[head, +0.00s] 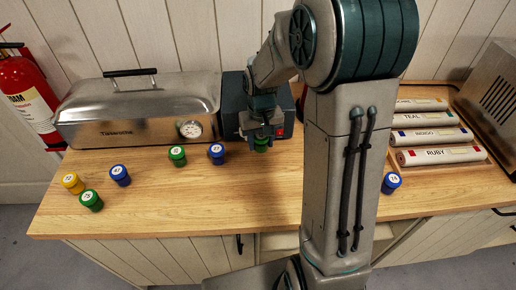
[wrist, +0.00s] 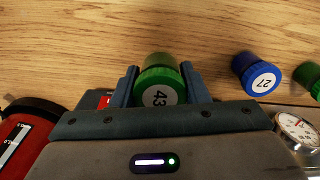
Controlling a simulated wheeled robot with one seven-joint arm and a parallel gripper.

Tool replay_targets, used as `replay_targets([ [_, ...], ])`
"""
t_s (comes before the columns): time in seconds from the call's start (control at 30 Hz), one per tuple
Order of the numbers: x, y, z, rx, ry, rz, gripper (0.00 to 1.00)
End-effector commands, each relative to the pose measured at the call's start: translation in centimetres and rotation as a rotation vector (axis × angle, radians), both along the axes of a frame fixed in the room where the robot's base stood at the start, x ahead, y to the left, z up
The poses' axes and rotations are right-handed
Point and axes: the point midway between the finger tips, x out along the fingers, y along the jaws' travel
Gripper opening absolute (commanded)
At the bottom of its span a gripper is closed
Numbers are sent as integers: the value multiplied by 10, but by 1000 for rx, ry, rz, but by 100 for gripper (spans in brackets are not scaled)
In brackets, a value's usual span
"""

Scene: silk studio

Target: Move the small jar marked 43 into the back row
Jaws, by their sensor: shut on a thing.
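The green-capped jar marked 43 (wrist: 158,83) sits between the two fingers of my gripper (wrist: 159,88) in the wrist view. My gripper is shut on it. In the head view the gripper (head: 262,138) holds the green jar (head: 261,145) at the back of the counter, in front of a dark box. I cannot tell whether its base touches the wood. A blue jar marked 27 (wrist: 258,76) stands beside it; in the head view this blue jar (head: 217,153) is just left, with a green jar (head: 177,155) further left.
A steel steamer (head: 140,112) and the dark box (head: 233,100) stand behind the jars. Yellow (head: 73,183), green (head: 91,200) and blue (head: 120,175) jars stand at left. Another blue jar (head: 391,183) is right of my arm, near labelled rolls (head: 440,155). The front middle counter is clear.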

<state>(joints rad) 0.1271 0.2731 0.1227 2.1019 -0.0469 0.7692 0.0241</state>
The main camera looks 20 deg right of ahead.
Motion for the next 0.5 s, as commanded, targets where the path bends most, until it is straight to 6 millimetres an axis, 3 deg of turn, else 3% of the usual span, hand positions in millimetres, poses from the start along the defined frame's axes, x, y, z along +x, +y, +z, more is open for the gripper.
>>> replay_targets([
  [0.1, 2, 8, -5, 0, 1, 1, 17],
  [0.5, 2, 8, -45, 0, 0, -1, 17],
])
